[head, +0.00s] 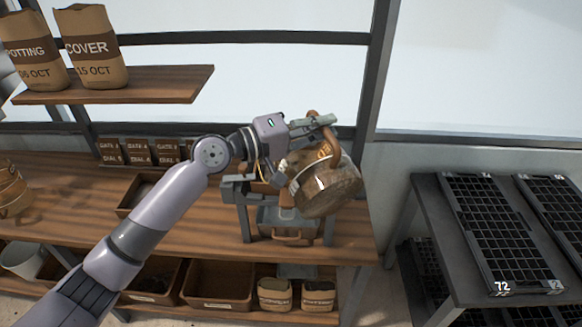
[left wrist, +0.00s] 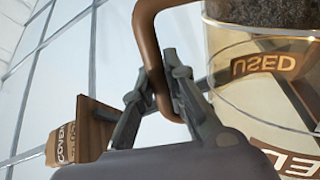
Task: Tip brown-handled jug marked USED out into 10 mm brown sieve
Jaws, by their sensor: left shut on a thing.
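The clear jug (head: 325,185) with a brown handle (head: 333,132) is tilted over on its side in the air, above the bench, with dark brown material inside. My left gripper (head: 318,122) is shut on its handle. In the left wrist view the fingers (left wrist: 160,90) close around the brown handle (left wrist: 145,35). The jug (left wrist: 255,90) there shows an inverted USED label (left wrist: 270,65) and dark crumbly material towards the top of the picture. Below and behind the jug is a grey stand (head: 240,190); a brown sieve cannot be made out clearly, as the jug covers that part. My right gripper is out of view.
Brown boxes (head: 150,150) stand along the back of the wooden bench (head: 185,235). Paper sacks (head: 92,45) stand on the upper shelf (head: 150,84). Black seed trays (head: 487,225) lie on a dark table at right.

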